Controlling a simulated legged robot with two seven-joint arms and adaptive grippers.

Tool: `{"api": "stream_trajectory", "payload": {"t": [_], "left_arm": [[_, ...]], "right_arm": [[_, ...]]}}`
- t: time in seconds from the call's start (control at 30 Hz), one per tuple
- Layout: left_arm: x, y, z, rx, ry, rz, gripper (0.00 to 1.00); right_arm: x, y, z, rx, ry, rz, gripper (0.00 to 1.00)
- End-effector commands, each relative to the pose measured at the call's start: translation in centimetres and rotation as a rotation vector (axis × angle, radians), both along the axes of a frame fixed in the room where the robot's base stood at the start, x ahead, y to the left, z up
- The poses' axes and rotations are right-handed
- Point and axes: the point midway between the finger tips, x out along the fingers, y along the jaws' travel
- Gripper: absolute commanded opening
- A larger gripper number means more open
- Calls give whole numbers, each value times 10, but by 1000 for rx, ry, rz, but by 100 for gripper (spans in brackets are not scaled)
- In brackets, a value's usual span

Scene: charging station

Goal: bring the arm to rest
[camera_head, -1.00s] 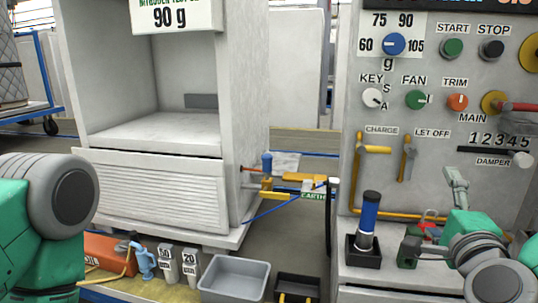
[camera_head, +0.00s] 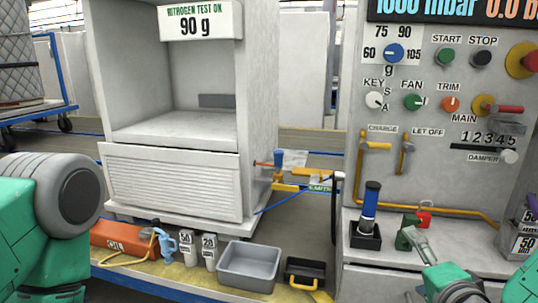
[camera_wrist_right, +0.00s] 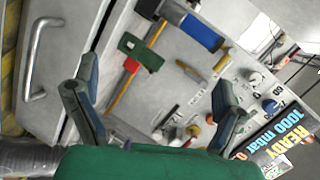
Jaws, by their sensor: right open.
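My right gripper (camera_head: 420,243) is low at the right in the head view, above the bench ledge of the control panel (camera_head: 432,110). It is partly seen from behind, close in the picture to a green block (camera_head: 406,232) and a small red padlock-like item (camera_head: 425,213). In the right wrist view my right gripper (camera_wrist_right: 157,98) has its two fingers spread wide with nothing between them. The panel and its ledge items lie beyond. My left arm (camera_head: 65,200) enters at the left edge; its gripper is out of the picture.
A blue-handled tool (camera_head: 369,205) stands in a black holder on the ledge. Grey weights (camera_head: 525,235) stand at the right edge. A grey cabinet (camera_head: 258,100) stands left of centre. In front are an orange oil box (camera_head: 122,236), a grey bin (camera_head: 249,264) and a black tray (camera_head: 304,272).

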Motion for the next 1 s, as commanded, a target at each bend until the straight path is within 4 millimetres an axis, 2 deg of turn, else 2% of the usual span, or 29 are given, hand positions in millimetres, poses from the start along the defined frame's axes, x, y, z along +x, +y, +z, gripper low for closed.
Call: {"api": "stream_trajectory", "payload": {"t": [0.17, 0.27, 0.37, 0.4, 0.5, 0.6, 0.7, 0.8, 1.0], "left_arm": [[0, 0, 13, 0, 1, 0, 40], [0, 0, 22, 0, 0, 0, 40], [0, 0, 33, 0, 0, 0, 40], [0, 0, 37, 0, 0, 0, 40], [0, 0, 46, 0, 0, 0, 40], [0, 0, 52, 0, 0, 0, 40], [0, 0, 54, 0, 0, 0, 40], [0, 0, 55, 0, 1, 0, 40], [0, 0, 54, 0, 1, 0, 40]], "right_arm": [[-28, 18, -63, -186, 221, 169, 91], [-61, 26, -110, -325, 392, 319, 91], [-114, 28, -160, -490, 600, 525, 91], [-137, 26, -177, -551, 681, 612, 91], [-191, 18, -208, -677, 852, 816, 91], [-234, 8, -225, -761, 976, 980, 91], [-260, 0, -232, -806, 1049, 1085, 91], [-271, -4, -235, -824, 1080, 1131, 91], [-272, -4, -236, -826, 1084, 1136, 91]]}}
